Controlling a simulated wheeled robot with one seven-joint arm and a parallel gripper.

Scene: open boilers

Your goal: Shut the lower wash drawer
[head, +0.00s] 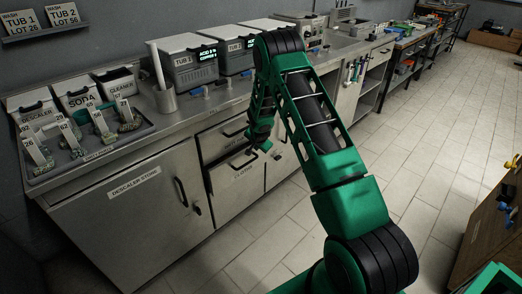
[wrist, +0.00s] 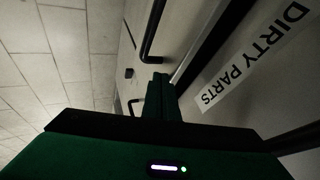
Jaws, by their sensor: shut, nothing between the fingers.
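The lower wash drawer (head: 232,195) is the lower front in the drawer stack under the counter. It seems to stand a little proud of the drawer above (head: 222,140), with a dark gap along its top. My gripper (head: 265,147) is in front of the stack, at its right side, and hides part of it. In the wrist view my fingers (wrist: 160,85) are shut together and empty, close to a grey front. A black bar handle (wrist: 152,35) lies just beyond the fingertips. I cannot tell whether they touch. A "DIRTY PARTS" label (wrist: 250,60) shows on the right.
The descaler store cabinet (head: 130,215) is shut, left of the drawers. The counter above holds a parts tray (head: 95,150) and grey tub units (head: 190,65). The tiled floor (head: 440,140) is clear. A wooden cabinet (head: 490,225) stands at the right.

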